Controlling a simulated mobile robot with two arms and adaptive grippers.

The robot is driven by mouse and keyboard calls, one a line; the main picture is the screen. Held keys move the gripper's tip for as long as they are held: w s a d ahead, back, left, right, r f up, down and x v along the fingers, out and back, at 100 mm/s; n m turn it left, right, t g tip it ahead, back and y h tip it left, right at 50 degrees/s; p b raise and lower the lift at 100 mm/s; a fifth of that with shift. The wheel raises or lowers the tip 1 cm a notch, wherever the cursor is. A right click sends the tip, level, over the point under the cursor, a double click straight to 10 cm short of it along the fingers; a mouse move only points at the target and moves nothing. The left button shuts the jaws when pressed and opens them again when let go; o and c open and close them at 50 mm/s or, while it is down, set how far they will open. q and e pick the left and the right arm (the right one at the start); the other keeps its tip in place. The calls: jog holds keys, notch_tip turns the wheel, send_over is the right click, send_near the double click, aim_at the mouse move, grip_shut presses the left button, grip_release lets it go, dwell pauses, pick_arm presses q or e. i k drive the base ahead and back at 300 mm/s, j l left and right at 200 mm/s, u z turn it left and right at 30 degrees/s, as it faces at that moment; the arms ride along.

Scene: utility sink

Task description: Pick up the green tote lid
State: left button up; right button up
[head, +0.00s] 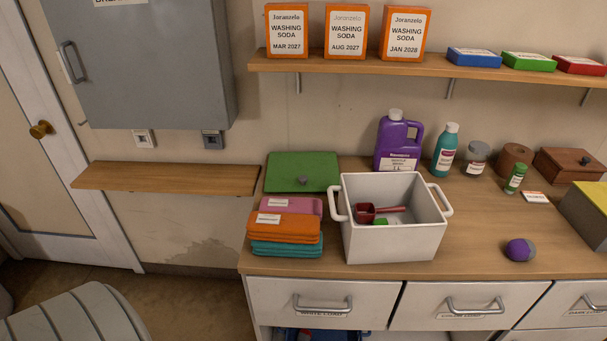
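The green tote lid (290,172) lies flat at the back left of the wooden counter, against the wall. Neither of my grippers shows in the head view.
A white tote (393,243) with handles stands just right of the lid, holding a dark red scoop (379,211) and something green. Folded cloths (285,229) are stacked in front of the lid. A purple jug (397,143) stands behind the tote. A shelf (430,66) hangs above.

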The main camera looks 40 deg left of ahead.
aim_at(286, 172)
jog(key=i+j+u, duration=0.1)
jog(key=u, duration=0.3)
jog(key=i+j+u, duration=0.15)
jog(key=u, duration=0.2)
jog(key=i+u, duration=0.15)
jog(key=u, duration=0.25)
